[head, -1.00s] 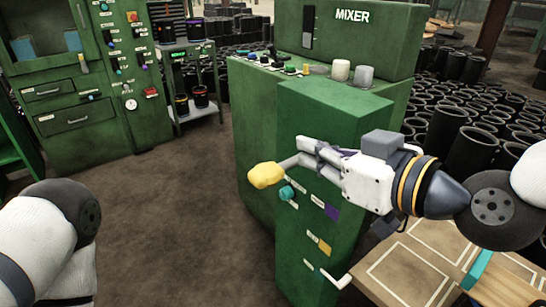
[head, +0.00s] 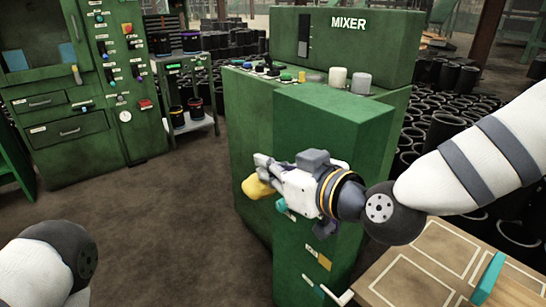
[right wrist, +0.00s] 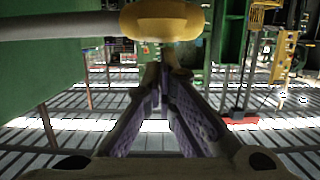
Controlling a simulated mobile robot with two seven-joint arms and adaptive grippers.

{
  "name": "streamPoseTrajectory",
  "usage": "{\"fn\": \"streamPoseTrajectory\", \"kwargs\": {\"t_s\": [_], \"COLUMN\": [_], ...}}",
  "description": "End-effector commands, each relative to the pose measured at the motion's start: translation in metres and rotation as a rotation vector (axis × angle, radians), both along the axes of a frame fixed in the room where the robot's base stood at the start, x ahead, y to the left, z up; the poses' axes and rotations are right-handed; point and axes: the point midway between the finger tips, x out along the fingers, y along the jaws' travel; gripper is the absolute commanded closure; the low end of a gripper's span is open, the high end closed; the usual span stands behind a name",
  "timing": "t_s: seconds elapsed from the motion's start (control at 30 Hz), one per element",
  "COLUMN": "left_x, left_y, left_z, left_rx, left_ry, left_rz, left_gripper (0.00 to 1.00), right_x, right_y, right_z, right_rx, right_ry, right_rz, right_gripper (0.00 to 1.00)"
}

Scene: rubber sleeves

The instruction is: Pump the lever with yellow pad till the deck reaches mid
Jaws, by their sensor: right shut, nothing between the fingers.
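The yellow pad (head: 257,187) sits low on the front left of the green mixer cabinet (head: 330,130). My right gripper (head: 260,160) is shut and empty, with its fingertips just above the pad in the head view. In the right wrist view the pad (right wrist: 160,20) crosses the top, just beyond the shut fingertips (right wrist: 160,70), with a grey lever rod (right wrist: 60,25) running left from it. I cannot tell whether the fingers touch the pad. In the head view my gripper hides most of the lever. My left gripper is out of view. I cannot tell which part is the deck.
A teal knob (head: 281,205) sits on the cabinet just below the pad. A wooden top (head: 425,280) with pale outlines and a white handle (head: 340,297) are at lower right. Black rubber sleeves (head: 430,130) stand behind. The floor (head: 180,220) to the left is clear.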

Motion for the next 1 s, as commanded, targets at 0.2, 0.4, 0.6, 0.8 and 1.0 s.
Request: {"fn": "streamPoseTrajectory", "kwargs": {"t_s": [0.2,0.4,0.6,0.8,1.0], "left_x": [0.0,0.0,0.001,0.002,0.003], "left_y": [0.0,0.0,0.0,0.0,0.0], "left_z": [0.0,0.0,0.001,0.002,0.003], "left_rx": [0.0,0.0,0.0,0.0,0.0], "left_ry": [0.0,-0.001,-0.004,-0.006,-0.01], "left_rz": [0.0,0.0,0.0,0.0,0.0], "left_gripper": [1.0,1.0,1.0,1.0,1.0], "right_x": [0.0,0.0,-0.002,-0.003,-0.004], "right_y": [0.0,0.0,0.002,0.003,0.005], "right_z": [0.0,-0.001,-0.01,-0.017,-0.033], "right_rx": [0.001,-0.005,-0.044,-0.072,-0.139], "right_ry": [-0.003,-0.006,-0.033,-0.051,-0.099], "right_rz": [0.0,0.001,0.002,0.002,0.003], "right_gripper": [1.0,1.0,1.0,1.0,1.0]}}
